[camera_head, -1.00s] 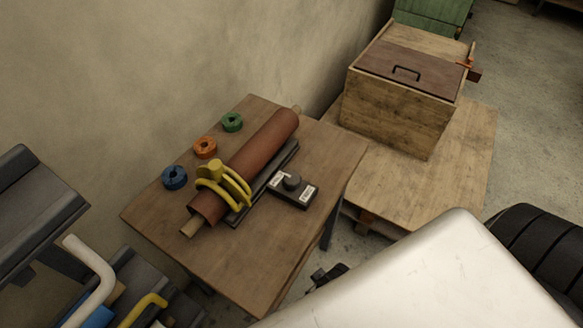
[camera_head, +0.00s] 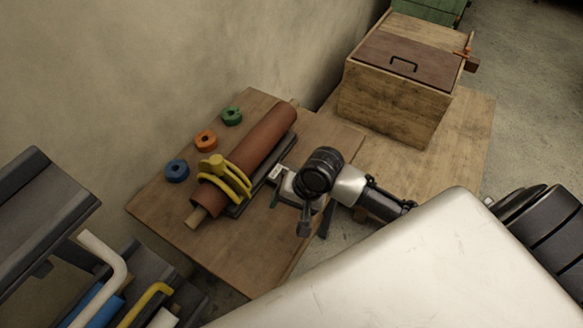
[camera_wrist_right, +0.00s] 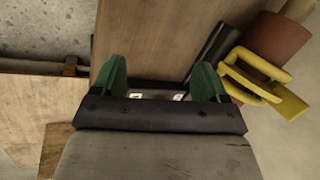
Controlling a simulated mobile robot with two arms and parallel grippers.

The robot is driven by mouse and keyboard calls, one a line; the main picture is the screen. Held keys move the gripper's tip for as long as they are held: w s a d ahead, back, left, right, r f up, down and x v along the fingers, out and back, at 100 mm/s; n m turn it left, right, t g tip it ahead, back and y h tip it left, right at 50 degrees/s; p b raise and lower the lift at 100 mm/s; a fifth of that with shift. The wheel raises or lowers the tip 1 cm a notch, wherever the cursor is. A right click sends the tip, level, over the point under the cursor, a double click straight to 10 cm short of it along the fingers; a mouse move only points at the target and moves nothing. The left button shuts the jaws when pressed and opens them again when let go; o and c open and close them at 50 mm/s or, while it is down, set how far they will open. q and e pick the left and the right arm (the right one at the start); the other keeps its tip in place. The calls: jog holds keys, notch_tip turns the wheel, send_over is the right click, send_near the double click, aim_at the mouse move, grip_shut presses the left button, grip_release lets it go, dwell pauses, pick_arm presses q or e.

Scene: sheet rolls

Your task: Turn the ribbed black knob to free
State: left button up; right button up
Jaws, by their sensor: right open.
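The small dark plate with white labels (camera_head: 276,171) lies on the wooden table beside the brown roll (camera_head: 264,148); my right arm covers most of it. The ribbed black knob is hidden behind my right wrist in the head view. My right gripper (camera_head: 289,208) is over the plate, pointing down, open and empty. In the right wrist view its green fingers stand apart (camera_wrist_right: 160,82), with part of the labelled plate (camera_wrist_right: 155,93) showing between them. The knob cannot be made out there; the gripper body may cover it. My left gripper is not in view.
A yellow clamp (camera_head: 222,178) grips the roll's near end. Blue (camera_head: 177,171), orange (camera_head: 205,140) and green (camera_head: 232,116) rings sit at the table's wall side. A wooden box (camera_head: 392,105) with a dark lid stands behind. Racks stand at the left.

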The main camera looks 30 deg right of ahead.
jog(key=w+d+r+m, duration=0.1)
jog(key=m, duration=0.1)
jog(key=w+d+r+m, duration=0.1)
jog(key=w+d+m, duration=0.1)
jog(key=w+d+r+m, duration=0.1)
jog(key=w, duration=0.1)
jog(key=shift+w+d+m+g, duration=0.2)
jog(key=shift+m+g, duration=0.1)
jog(key=shift+m, duration=0.1)
jog(key=w+d+r+m, duration=0.4)
jog(key=d+r+m, duration=0.1)
jog(key=m, duration=0.2)
jog(key=shift+y, duration=0.3)
jog(key=x, duration=0.7)
jog(key=p+x, duration=0.1)
jog(key=x, duration=0.2)
jog(key=shift+s+f, duration=0.3)
jog(key=shift+f, duration=0.15)
jog(key=shift+g, duration=0.3)
jog(key=c, duration=0.9)
